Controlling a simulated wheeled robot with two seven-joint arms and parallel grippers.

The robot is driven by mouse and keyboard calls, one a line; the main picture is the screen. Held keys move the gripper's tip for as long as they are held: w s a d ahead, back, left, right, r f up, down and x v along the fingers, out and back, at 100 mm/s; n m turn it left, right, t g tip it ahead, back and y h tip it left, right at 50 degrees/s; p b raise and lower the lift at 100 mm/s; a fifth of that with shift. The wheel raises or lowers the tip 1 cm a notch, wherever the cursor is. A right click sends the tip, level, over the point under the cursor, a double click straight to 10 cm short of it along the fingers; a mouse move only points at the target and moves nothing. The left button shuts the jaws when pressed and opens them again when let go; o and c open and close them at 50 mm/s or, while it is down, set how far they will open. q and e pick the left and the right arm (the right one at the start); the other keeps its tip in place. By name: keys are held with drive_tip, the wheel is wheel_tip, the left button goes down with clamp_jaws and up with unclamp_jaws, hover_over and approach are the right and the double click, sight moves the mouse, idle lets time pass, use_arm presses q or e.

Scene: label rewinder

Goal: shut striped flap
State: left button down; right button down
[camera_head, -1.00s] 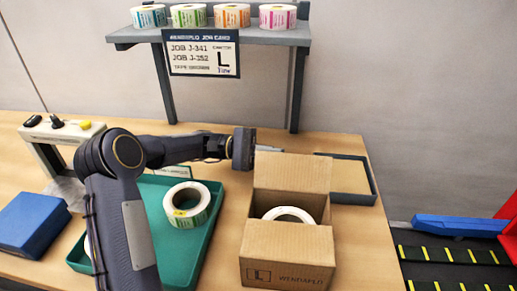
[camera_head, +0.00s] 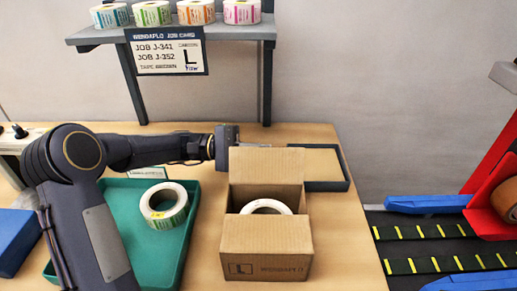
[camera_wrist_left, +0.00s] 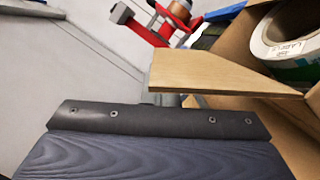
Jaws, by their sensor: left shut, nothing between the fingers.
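An open cardboard box (camera_head: 266,235) stands on the table with a label roll (camera_head: 266,207) inside. Its rear flap (camera_head: 266,167) stands upright; no stripes show on its visible face. My left gripper (camera_head: 227,147) is at the upper left corner of that flap. Its fingertips are hidden behind the flap in the head view, and contact is unclear. In the left wrist view my shut, empty gripper (camera_wrist_left: 160,118) is close to a tan cardboard flap (camera_wrist_left: 215,75), with the roll (camera_wrist_left: 287,35) beyond. My right gripper is not in view.
A teal tray (camera_head: 187,235) with another label roll (camera_head: 164,206) lies left of the box. A shallow dark-edged tray (camera_head: 322,186) lies behind it. A shelf (camera_head: 170,32) with several rolls stands above. A red machine (camera_head: 485,205) stands right.

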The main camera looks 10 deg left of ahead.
sight(258, 178)
use_arm(q)
drive_tip(key=shift+s+r+m, duration=0.15)
drive_tip(key=shift+m, duration=0.15)
